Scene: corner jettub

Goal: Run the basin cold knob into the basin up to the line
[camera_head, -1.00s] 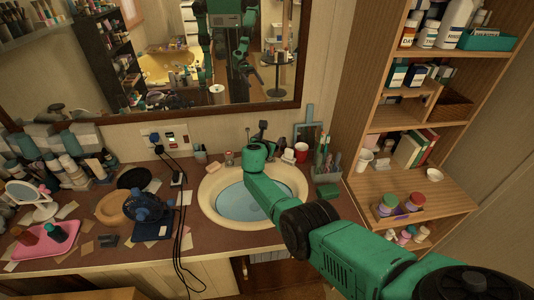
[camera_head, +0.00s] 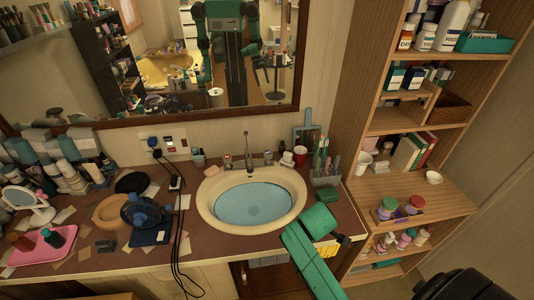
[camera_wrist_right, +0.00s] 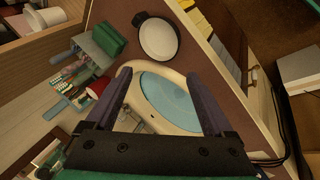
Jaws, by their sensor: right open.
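The cream oval basin (camera_head: 207,211) is set in the brown counter and holds pale blue water (camera_head: 240,201). I cannot make out a fill line. The tall faucet (camera_head: 247,150) stands at its back rim, with a small knob on its left (camera_head: 228,162) and another on its right (camera_head: 268,159). I cannot tell which is cold or how far either is turned. My right gripper (camera_head: 343,240) is at the counter's front right, away from the knobs. In the right wrist view it is open and empty (camera_wrist_right: 158,76), with the basin (camera_wrist_right: 124,78) beyond its fingers.
A red cup (camera_head: 300,154), a grey brush holder (camera_head: 326,179) and a green block (camera_head: 322,193) stand right of the basin. Black cords (camera_head: 178,225) hang left of it. A wooden shelf (camera_head: 385,183) bounds the right side. The counter left of the basin is cluttered.

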